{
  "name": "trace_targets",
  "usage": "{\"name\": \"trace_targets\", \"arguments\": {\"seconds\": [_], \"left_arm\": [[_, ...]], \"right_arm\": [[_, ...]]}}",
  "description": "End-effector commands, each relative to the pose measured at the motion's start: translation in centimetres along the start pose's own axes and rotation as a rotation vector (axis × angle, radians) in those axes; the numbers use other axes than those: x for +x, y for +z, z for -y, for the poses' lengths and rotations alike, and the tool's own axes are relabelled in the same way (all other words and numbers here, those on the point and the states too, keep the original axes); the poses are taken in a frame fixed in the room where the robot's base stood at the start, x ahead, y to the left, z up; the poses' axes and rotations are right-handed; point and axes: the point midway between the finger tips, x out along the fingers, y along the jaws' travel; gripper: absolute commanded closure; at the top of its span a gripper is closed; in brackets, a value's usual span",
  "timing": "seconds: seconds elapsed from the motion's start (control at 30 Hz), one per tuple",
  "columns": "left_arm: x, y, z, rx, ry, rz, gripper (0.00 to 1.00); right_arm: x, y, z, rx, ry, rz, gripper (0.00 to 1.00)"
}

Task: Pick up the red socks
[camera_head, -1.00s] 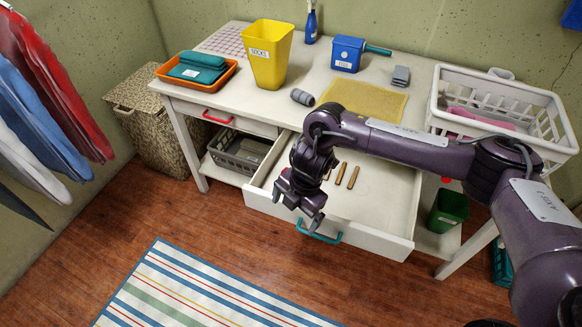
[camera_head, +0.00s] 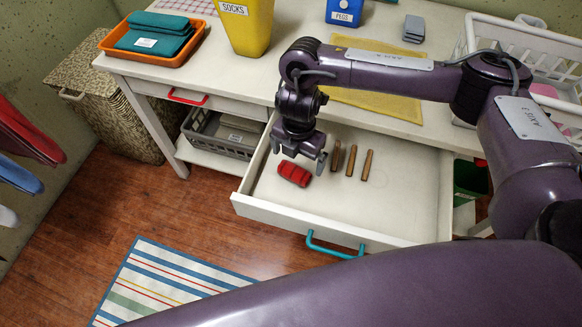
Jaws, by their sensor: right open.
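The red socks (camera_head: 294,173) lie as a small rolled bundle on the floor of the open drawer (camera_head: 400,205), near its left side. My right gripper (camera_head: 299,163) hangs over the drawer with its fingers pointing down, just above and behind the socks in the picture. It is open, with nothing seen between its fingers; I cannot tell whether a finger touches the socks. My left gripper is not in view; a large purple arm link of mine crosses the bottom of the picture.
Several wooden pegs (camera_head: 367,165) lie right of the socks in the drawer. The drawer's front has a teal handle (camera_head: 335,246). On the table stand an orange tray (camera_head: 105,42), a yellow socks bin (camera_head: 246,30), a blue pegs box (camera_head: 344,10) and a white basket (camera_head: 545,45).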

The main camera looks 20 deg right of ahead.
Motion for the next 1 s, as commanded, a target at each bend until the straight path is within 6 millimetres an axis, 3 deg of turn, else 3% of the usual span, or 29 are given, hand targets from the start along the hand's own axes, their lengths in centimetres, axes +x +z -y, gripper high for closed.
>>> {"name": "trace_targets", "arguments": {"seconds": [0.2, 0.43, 0.77, 1.0], "left_arm": [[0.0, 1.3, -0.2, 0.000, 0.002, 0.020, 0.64], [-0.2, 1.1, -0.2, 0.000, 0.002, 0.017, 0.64], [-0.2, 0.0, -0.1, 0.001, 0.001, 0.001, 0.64], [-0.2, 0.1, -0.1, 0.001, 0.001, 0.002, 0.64]], "right_arm": [[2.4, -0.3, -0.3, 0.000, -0.001, -0.001, 0.00], [5.8, -0.6, -0.7, 0.001, -0.001, 0.000, 0.00], [6.6, -0.6, -0.8, 0.000, 0.001, 0.001, 0.00], [6.5, -0.6, -0.8, 0.000, 0.001, 0.001, 0.31]]}}
